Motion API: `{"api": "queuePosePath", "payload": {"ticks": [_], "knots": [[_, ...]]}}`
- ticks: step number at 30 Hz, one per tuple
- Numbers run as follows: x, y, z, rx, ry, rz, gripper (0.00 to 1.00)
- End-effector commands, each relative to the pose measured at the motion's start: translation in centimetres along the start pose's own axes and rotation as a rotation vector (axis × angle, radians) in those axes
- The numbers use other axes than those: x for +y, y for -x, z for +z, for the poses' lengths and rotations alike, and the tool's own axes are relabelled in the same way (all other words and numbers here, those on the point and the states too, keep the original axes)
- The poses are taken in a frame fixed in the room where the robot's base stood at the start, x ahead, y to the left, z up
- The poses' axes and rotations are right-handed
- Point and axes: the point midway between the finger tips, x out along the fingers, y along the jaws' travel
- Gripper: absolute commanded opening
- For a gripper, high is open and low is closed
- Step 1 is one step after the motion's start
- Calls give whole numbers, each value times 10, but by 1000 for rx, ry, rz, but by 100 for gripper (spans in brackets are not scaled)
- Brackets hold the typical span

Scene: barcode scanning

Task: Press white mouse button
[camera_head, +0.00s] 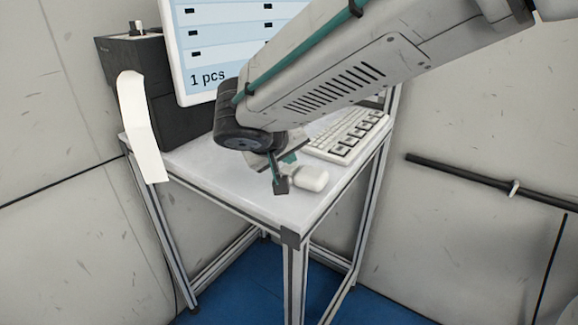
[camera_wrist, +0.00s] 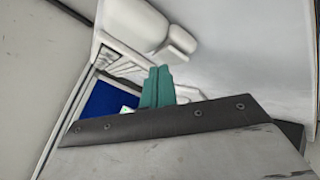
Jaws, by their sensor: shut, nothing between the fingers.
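The white mouse (camera_head: 311,178) lies on the table near its front edge, just right of my gripper in the head view. In the wrist view the rounded white mouse body (camera_wrist: 135,24) shows at the top, with a smaller rounded white part (camera_wrist: 182,40) beside it. My gripper (camera_head: 290,158) is over the table close to the mouse, partly hidden by my own wrist. In the wrist view its green fingers (camera_wrist: 157,84) are together and empty, just below the mouse in the picture. I cannot tell whether they touch it.
A white keyboard (camera_head: 347,133) lies behind and right of the mouse. A monitor (camera_head: 192,62) reading "1 pcs" stands behind. A dark box-shaped device (camera_head: 178,112) with a hanging white paper strip (camera_head: 141,125) is at the left. The table's (camera_head: 225,183) front left surface is clear.

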Motion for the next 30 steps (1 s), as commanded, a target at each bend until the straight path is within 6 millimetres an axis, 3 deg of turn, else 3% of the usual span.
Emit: {"api": "queuePosePath", "payload": {"ticks": [30], "knots": [[-4,-6,4,-1,0,0,0]]}}
